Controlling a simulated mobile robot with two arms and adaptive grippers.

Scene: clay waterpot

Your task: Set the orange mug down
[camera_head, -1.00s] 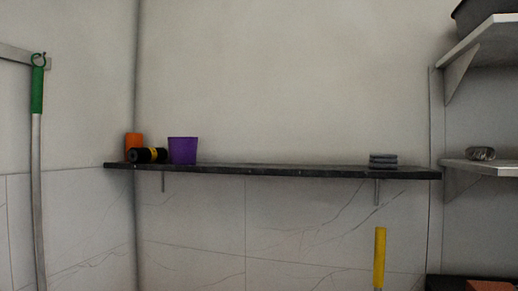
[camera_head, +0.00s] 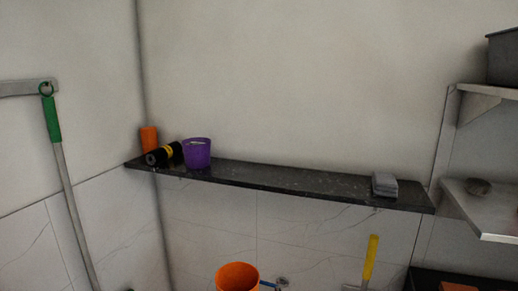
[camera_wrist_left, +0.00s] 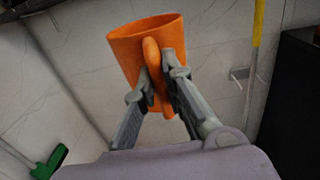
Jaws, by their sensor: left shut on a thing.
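The orange mug (camera_head: 237,279) shows at the bottom edge of the head view, its round rim up and its lower part cut off by the frame. In the left wrist view the orange mug (camera_wrist_left: 127,50) is held in front of the wrist, slightly tilted in the picture. My left gripper (camera_wrist_left: 160,82) is shut on its handle, one finger on each side. No surface shows touching the mug's base. My right gripper is in neither view.
A dark wall shelf (camera_head: 290,181) holds a purple pot (camera_head: 197,153), a black roll (camera_head: 164,154), an orange cylinder (camera_head: 149,139) and grey blocks (camera_head: 384,185). Its middle is clear. Green-handled (camera_head: 51,120) and yellow-handled (camera_head: 371,257) poles stand by the wall.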

